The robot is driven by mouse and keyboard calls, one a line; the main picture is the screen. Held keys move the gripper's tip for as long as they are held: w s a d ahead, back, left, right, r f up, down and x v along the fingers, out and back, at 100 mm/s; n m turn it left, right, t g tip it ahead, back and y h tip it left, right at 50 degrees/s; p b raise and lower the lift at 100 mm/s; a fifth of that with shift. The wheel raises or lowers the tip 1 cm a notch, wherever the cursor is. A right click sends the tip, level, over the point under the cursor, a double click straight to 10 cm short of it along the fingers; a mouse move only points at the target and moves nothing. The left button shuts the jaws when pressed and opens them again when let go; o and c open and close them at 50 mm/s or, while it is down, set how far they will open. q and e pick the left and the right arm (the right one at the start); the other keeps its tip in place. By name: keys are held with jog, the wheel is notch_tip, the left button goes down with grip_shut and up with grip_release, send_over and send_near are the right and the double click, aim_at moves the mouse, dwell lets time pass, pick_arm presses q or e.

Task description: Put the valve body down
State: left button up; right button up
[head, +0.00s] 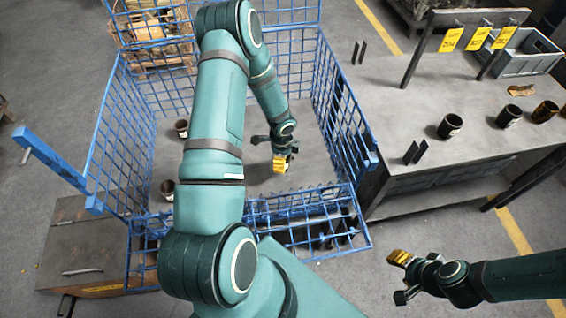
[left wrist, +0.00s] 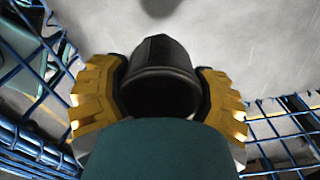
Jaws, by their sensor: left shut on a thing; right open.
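My left gripper (head: 281,163) is inside the blue wire cage (head: 345,125), above its grey floor. In the left wrist view its yellow toothed fingers are shut on the two sides of a dark, hollow, round valve body (left wrist: 162,62). The grey floor shows beyond it, with a dark shadow at the top; whether the valve body touches the floor I cannot tell. In the head view the held part is mostly hidden by the gripper. My right gripper (head: 402,275) is open and empty, outside the cage at the lower right.
Two dark cup-like parts, one at the back left (head: 181,128) and one near the front left (head: 167,190), stand in the cage. Wire walls surround the cage floor. A grey bench (head: 405,100) on the right carries several similar parts and a grey crate (head: 525,62).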

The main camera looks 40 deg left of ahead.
pick_arm(q)
jog(key=shift+w+f+b, duration=0.1)
jog(key=shift+f+b, duration=0.35)
jog(key=shift+f, duration=2.75)
jog(key=shift+f, duration=0.1)
jog(key=o, duration=1.3)
jog(key=shift+o, duration=0.2)
notch_tip(320, 180, up, 12)
jog(key=shift+r+p, duration=0.15)
jog(key=shift+p, duration=0.95)
